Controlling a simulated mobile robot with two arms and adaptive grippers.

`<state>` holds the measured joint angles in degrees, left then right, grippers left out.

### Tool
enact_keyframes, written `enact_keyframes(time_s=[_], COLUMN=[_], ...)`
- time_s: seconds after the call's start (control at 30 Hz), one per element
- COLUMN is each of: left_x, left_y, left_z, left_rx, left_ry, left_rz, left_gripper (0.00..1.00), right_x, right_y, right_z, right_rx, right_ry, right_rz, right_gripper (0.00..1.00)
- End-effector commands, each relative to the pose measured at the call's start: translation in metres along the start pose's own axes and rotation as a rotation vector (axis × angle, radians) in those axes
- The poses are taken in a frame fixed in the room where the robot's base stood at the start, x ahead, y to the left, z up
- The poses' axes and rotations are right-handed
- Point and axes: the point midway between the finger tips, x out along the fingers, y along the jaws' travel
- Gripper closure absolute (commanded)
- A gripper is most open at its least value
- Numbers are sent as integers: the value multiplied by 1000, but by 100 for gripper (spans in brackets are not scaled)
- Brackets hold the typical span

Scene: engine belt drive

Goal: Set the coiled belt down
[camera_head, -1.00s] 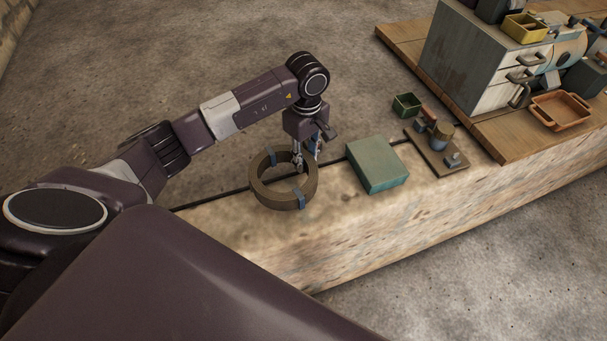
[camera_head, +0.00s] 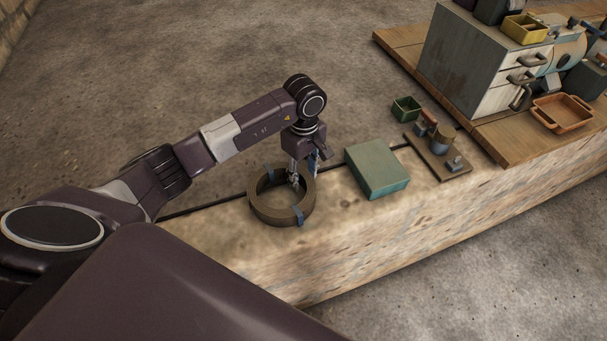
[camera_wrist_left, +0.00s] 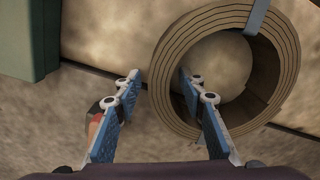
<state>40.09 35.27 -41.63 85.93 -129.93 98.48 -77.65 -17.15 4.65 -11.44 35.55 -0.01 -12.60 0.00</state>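The coiled belt (camera_head: 269,213) is a brown layered ring with blue-grey bands. It appears to rest flat on the pale bench (camera_head: 345,240), beside the green block. It also shows in the left wrist view (camera_wrist_left: 287,50). My left gripper (camera_head: 303,175) points down at the belt's far right side. In the left wrist view its blue-padded fingers (camera_wrist_left: 160,79) stand apart, one inside the ring and one outside, with a gap between the outer finger and the belt wall. Contact at the inner finger is unclear. My right gripper is not in view.
A green block (camera_head: 378,170) lies right of the belt. Beyond it are a small green bin (camera_head: 407,107) and a board with parts (camera_head: 431,158). A grey drawer cabinet (camera_head: 470,58) and an orange tray (camera_head: 562,111) stand at the back right. The bench front is clear.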

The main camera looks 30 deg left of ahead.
Motion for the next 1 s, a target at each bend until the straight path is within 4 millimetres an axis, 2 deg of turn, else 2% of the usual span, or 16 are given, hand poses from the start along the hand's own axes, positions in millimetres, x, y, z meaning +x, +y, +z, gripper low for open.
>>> enact_keyframes(time_s=[0.37,0.57,0.8,1.0], left_x=[-4,-35,-85,-114], left_y=[0,0,0,0], left_z=[0,-1,-1,0], left_rx=[0,-1,0,-1], left_ry=[-1,2,2,1], left_rz=[0,1,0,1], left_gripper=[57,57,57,57], right_x=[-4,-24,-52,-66], right_y=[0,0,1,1], right_z=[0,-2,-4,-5], right_rx=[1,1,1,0], right_ry=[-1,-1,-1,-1], right_rz=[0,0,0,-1], right_gripper=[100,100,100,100])
